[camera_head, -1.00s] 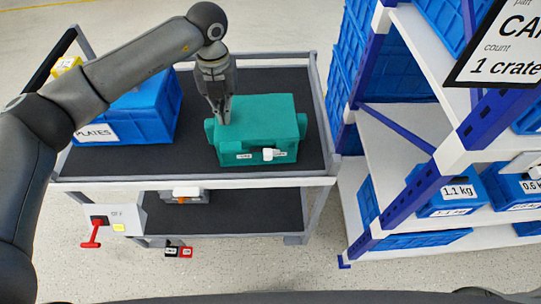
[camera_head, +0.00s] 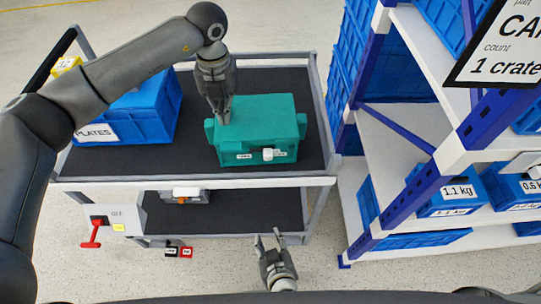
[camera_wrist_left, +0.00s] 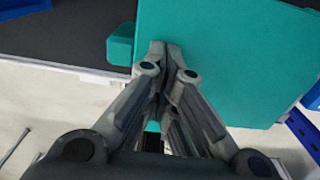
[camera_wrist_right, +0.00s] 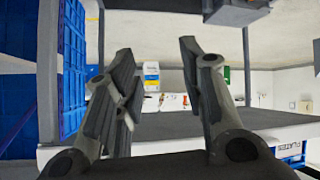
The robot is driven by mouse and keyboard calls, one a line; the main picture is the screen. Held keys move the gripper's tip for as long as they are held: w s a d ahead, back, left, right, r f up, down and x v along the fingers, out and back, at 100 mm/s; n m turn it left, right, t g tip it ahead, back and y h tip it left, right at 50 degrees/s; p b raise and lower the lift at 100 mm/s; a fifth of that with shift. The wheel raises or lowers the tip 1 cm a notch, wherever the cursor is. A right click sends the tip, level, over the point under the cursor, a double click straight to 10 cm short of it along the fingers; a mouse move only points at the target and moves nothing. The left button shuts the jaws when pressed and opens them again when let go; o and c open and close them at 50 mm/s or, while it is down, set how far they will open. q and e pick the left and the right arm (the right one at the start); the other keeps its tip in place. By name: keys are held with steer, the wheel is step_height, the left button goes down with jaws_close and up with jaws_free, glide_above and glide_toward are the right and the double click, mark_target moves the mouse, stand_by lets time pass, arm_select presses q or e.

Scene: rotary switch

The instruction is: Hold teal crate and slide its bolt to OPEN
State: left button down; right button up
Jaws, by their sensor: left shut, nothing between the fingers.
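The teal crate (camera_head: 262,122) stands on the cart's dark top shelf. Its white bolt knob (camera_head: 268,154) is on the front face, between two small labels whose text is too small to read. My left gripper (camera_head: 222,119) is shut with nothing between its fingers, its tips at the crate's top near the left edge. In the left wrist view the closed fingertips (camera_wrist_left: 165,46) lie over the teal crate (camera_wrist_left: 225,60); I cannot tell whether they touch it. My right gripper (camera_head: 270,240) is open and empty, below and in front of the cart. Its parted fingers show in the right wrist view (camera_wrist_right: 157,75).
A blue PLATES crate (camera_head: 130,112) stands left of the teal crate on the cart. A panel with a red lever (camera_head: 92,234) hangs at the cart's front left. A shelf rack (camera_head: 400,150) with blue bins stands close on the right.

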step_height(320, 180, up, 13)
steer(key=w+a+m+t, duration=0.1)
steer(key=w+m+t, duration=0.1)
steer(key=w+t, duration=0.1)
steer(key=m+t+h, duration=0.1)
steer(key=m+t, duration=0.1)
glide_toward(268, 159)
steer(key=shift+x, duration=3.9)
jaws_close()
